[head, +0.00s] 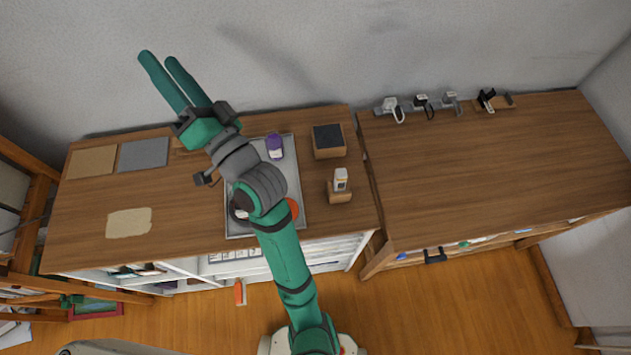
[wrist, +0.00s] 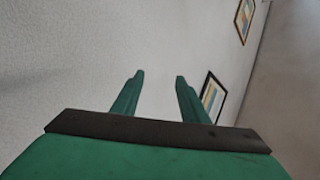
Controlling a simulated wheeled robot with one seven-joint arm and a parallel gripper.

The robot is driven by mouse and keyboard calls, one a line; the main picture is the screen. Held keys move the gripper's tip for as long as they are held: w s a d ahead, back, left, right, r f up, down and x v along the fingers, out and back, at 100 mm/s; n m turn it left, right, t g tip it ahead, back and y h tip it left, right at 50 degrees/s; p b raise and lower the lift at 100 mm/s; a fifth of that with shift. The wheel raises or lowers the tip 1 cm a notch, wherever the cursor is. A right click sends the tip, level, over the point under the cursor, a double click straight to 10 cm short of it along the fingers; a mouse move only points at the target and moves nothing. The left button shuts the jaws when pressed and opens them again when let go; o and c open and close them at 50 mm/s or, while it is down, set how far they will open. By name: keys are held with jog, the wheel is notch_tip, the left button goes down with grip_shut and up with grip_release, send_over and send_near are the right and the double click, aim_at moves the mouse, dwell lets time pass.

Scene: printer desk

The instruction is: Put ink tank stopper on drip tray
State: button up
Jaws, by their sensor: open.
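A grey metal tray (head: 293,168), which looks like the drip tray, lies on the left wooden desk, partly hidden by my arm. A purple bottle with a white label (head: 275,147) is at its far end. An orange-red round thing (head: 292,208) shows in it beside my arm. I cannot tell which thing is the ink tank stopper. My gripper (head: 158,58) is open and empty, raised and pointing up to the left in front of the wall, away from the tray. In the wrist view its two fingers (wrist: 159,77) stand apart with only wall between them.
A dark-topped wooden box (head: 328,140) and a white bottle (head: 341,177) on a wooden block are right of the tray. A grey pad (head: 143,154), a brown pad (head: 92,162) and a beige cloth (head: 129,222) lie left. The right desk (head: 480,175) is mostly clear.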

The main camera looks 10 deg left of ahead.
jog(key=s+d+f+m+t+h, duration=0.25)
jog(key=d+f+h, duration=0.55)
jog(key=f, duration=0.4)
jog(key=s+d+f+m+t+h, duration=0.2)
jog(key=s+d+f+m+h, duration=0.15)
jog(key=d+f+h, duration=0.55)
jog(key=s+d+f+n+g, duration=0.1)
jog(key=s+d+f+n, duration=0.1)
jog(key=s+d+f, duration=0.2)
jog(key=s+d+f+n+g, duration=0.1)
jog(key=s+d+f, duration=0.3)
jog(key=s, duration=0.6)
jog(key=s+d+f+n+g, duration=0.2)
jog(key=s+d+f+n, duration=0.2)
jog(key=s, duration=0.3)
jog(key=shift+d+h, duration=0.3)
jog(key=shift+d, duration=0.15)
jog(key=shift+f, duration=0.1)
jog(key=shift+w, duration=0.1)
